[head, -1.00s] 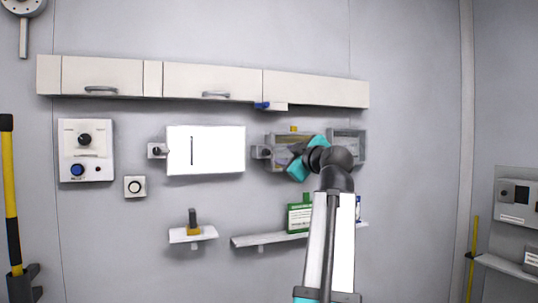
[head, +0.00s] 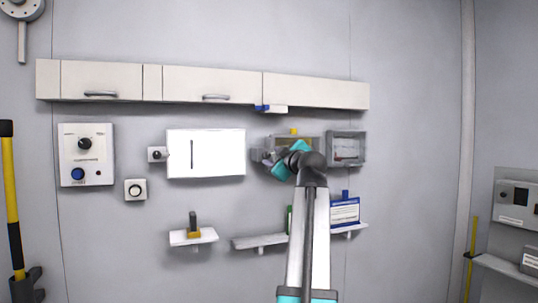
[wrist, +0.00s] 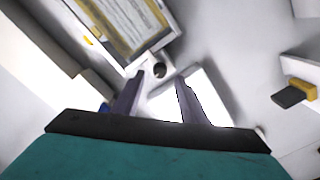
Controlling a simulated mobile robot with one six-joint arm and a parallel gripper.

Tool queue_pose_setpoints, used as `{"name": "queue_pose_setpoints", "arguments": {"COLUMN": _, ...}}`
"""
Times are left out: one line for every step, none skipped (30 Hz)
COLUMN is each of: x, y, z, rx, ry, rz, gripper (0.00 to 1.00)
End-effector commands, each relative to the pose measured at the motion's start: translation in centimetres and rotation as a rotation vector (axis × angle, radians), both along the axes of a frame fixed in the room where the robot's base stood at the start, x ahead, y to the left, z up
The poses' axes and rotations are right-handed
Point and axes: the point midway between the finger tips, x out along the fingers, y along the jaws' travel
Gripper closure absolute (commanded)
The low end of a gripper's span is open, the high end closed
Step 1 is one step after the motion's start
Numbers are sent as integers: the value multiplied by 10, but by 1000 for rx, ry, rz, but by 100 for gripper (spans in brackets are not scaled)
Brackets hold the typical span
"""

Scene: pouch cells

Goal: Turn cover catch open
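A catch with a dark round knob (wrist: 160,70) shows in the wrist view, beside the framed box (wrist: 121,27) with yellow contents. In the head view this grey box (head: 311,143) is the middle wall unit, partly hidden by my arm. My gripper (wrist: 160,79) is open, its two dark fingers pointing at the knob, one on each side in the picture. I cannot tell whether they touch it. In the head view the teal gripper body (head: 289,160) is just in front of the box's left side; its fingertips are hard to make out.
A white panel (head: 206,153) with its own knob (head: 157,154) is to the left. A second grey box (head: 346,148) is to the right. Below are a small shelf (head: 205,236) with a black-and-yellow piece and a longer shelf (head: 262,242). Cabinets (head: 210,82) run above.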

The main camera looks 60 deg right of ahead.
Motion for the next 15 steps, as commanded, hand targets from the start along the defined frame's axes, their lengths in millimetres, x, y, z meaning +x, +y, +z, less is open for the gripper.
{"name": "queue_pose_setpoints", "arguments": {"x": 7, "y": -5, "z": 3, "rx": 1, "ry": 1, "rz": 1, "gripper": 61}}
{"name": "queue_pose_setpoints", "arguments": {"x": 11, "y": -7, "z": 3, "rx": 0, "ry": 1, "rz": 2, "gripper": 61}}
{"name": "queue_pose_setpoints", "arguments": {"x": 14, "y": -10, "z": 2, "rx": 1, "ry": 2, "rz": 2, "gripper": 61}}
{"name": "queue_pose_setpoints", "arguments": {"x": 17, "y": -12, "z": 2, "rx": 1, "ry": 1, "rz": 1, "gripper": 61}}
{"name": "queue_pose_setpoints", "arguments": {"x": 19, "y": -14, "z": 2, "rx": 1, "ry": 1, "rz": 1, "gripper": 61}}
{"name": "queue_pose_setpoints", "arguments": {"x": 22, "y": -16, "z": 2, "rx": 0, "ry": 1, "rz": 1, "gripper": 61}}
{"name": "queue_pose_setpoints", "arguments": {"x": 23, "y": -17, "z": 2, "rx": 0, "ry": 1, "rz": 1, "gripper": 61}}
{"name": "queue_pose_setpoints", "arguments": {"x": 25, "y": -18, "z": 2, "rx": 0, "ry": 1, "rz": 1, "gripper": 61}}
{"name": "queue_pose_setpoints", "arguments": {"x": 27, "y": -19, "z": 1, "rx": 0, "ry": 1, "rz": 1, "gripper": 61}}
{"name": "queue_pose_setpoints", "arguments": {"x": 28, "y": -20, "z": 1, "rx": -1, "ry": 1, "rz": 1, "gripper": 61}}
{"name": "queue_pose_setpoints", "arguments": {"x": 28, "y": -20, "z": 1, "rx": -1, "ry": 1, "rz": 1, "gripper": 61}}
{"name": "queue_pose_setpoints", "arguments": {"x": 29, "y": -21, "z": 1, "rx": -1, "ry": 1, "rz": 1, "gripper": 61}}
{"name": "queue_pose_setpoints", "arguments": {"x": 30, "y": -21, "z": 0, "rx": -1, "ry": 1, "rz": 1, "gripper": 61}}
{"name": "queue_pose_setpoints", "arguments": {"x": 30, "y": -21, "z": 0, "rx": -1, "ry": 1, "rz": 1, "gripper": 61}}
{"name": "queue_pose_setpoints", "arguments": {"x": 30, "y": -21, "z": 0, "rx": -1, "ry": 1, "rz": 1, "gripper": 61}}
